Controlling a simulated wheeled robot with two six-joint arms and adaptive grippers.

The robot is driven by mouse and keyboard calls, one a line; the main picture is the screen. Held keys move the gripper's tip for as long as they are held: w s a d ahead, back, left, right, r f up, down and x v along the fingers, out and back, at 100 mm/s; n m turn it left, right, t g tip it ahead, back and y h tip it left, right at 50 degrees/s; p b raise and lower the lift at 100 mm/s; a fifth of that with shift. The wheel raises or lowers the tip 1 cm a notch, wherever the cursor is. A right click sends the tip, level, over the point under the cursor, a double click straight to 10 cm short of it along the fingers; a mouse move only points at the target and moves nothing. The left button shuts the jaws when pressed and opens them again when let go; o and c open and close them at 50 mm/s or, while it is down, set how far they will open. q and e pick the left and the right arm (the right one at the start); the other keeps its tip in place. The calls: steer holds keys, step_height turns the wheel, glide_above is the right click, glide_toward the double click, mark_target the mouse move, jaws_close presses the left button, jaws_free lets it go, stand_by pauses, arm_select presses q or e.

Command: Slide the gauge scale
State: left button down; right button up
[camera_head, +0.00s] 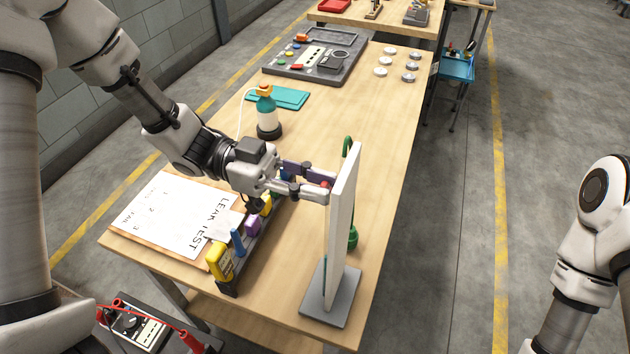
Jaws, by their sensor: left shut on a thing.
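The gauge is a tall white board (345,215) standing upright on a grey base plate (331,294) near the table's right edge. I see it almost edge-on, so its face and markings are hidden. A small red part (324,186) shows at its left side, at my fingertips. My left gripper (328,183) reaches in from the left and is shut on the gauge scale at about mid-height of the board. The fingers partly hide the contact. A green hose (348,146) shows behind the board. My right arm is at the far right; its gripper is out of view.
A rack (228,284) with yellow, blue and purple items stands left of the gauge, beside a LEAK TEST sheet (178,215).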

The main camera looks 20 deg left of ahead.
arm_select(q)
steer(key=shift+r, duration=0.1)
steer(key=c, duration=1)
jaws_free()
steer(key=a, duration=1.2)
steer(key=shift+w, duration=0.25)
